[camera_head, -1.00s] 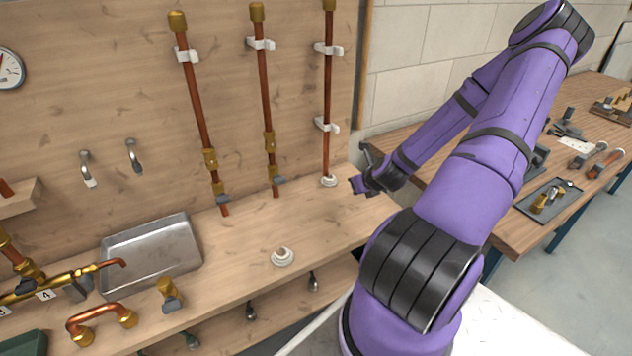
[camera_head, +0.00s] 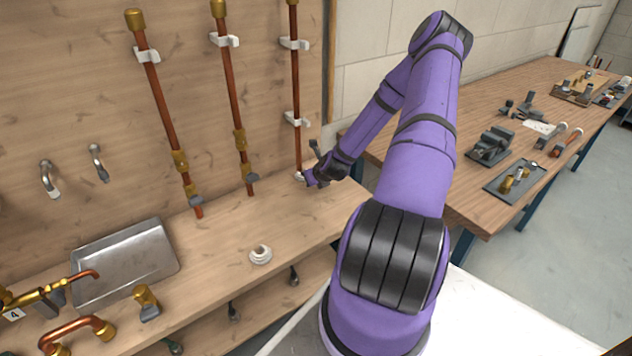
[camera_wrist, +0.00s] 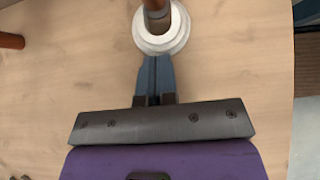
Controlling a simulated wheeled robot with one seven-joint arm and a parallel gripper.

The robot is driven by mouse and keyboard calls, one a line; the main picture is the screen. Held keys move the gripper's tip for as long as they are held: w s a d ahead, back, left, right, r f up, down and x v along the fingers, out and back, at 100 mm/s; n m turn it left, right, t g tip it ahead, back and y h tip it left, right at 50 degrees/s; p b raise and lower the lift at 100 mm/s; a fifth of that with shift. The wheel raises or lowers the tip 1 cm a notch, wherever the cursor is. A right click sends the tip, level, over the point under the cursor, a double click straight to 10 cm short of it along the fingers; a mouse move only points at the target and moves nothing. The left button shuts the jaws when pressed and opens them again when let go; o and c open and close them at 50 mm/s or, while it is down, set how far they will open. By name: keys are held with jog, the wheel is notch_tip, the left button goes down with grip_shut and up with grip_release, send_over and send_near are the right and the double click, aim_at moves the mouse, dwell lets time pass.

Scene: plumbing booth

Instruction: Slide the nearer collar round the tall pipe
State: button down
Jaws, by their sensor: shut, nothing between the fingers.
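The tall copper pipe (camera_head: 296,80) at the right of the board stands upright to the bench. A white collar (camera_head: 299,176) sits round its foot. In the wrist view this collar (camera_wrist: 158,44) shows as stepped white rings around the pipe (camera_wrist: 155,8). Another white collar (camera_head: 260,254) lies on the bench, nearer the front edge and apart from the pipe. My gripper (camera_head: 307,178) is low beside the pipe's foot. Its fingers (camera_wrist: 153,60) are shut and empty, with the tips at the collar's near edge; I cannot tell whether they touch.
Two other copper pipes (camera_head: 164,110) (camera_head: 235,100) stand left of the tall pipe. A metal tray (camera_head: 125,262) and brass fittings (camera_head: 146,298) lie on the left of the bench. A second workbench (camera_head: 480,125) with tools stands to the right. Bare bench lies around the loose collar.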

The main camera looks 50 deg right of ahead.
jog(key=shift+w, duration=0.25)
jog(key=shift+w+d, duration=0.2)
jog(key=shift+w, duration=0.55)
jog(key=shift+w+d, duration=0.15)
jog(key=shift+w, duration=0.55)
jog(key=shift+s, duration=0.1)
